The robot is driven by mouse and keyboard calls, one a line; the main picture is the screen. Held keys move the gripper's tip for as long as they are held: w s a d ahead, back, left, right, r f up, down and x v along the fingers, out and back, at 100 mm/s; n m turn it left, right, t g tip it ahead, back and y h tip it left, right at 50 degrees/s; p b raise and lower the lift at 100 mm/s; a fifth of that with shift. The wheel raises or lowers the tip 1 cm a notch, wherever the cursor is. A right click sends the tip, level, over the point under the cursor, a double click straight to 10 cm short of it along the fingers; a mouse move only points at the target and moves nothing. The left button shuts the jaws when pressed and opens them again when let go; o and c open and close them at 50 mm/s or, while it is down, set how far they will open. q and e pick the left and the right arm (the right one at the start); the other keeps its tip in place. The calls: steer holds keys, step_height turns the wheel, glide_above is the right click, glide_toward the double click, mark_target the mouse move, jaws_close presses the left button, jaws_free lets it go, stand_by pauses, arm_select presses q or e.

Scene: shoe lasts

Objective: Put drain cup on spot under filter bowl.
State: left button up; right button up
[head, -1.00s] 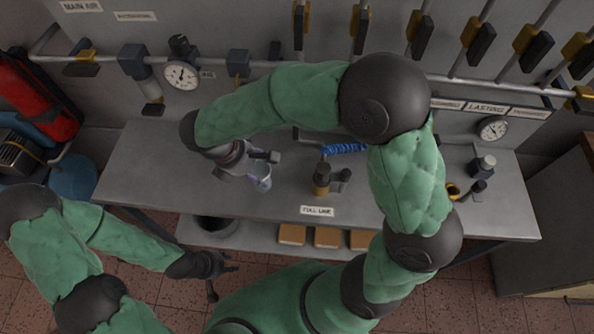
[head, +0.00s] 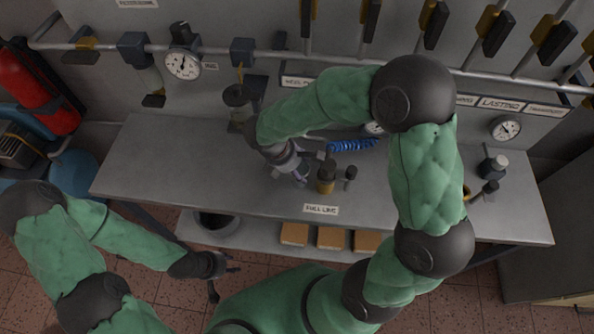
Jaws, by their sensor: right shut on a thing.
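My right gripper (head: 305,162) is over the middle of the bench and shut on a small pale translucent cup, which I take as the drain cup (head: 301,176). The gripper and arm partly hide the cup, and I cannot tell whether it touches the bench. Another bowl-like unit with a dark top (head: 238,100) is behind my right forearm; I cannot tell which is the filter bowl. No marked spot is clear. My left gripper (head: 229,263) is open and empty before the bench.
A dark brass-coloured fitting (head: 325,178) stands close right of the cup, with a small dark knob (head: 350,174) beside it. A blue coiled hose (head: 352,145) lies behind. The left part of the grey bench (head: 160,165) is clear. A gauge (head: 183,65) is on the wall.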

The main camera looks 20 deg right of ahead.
steer(key=shift+f, duration=0.55)
steer(key=shift+f, duration=0.1)
steer(key=o, duration=1)
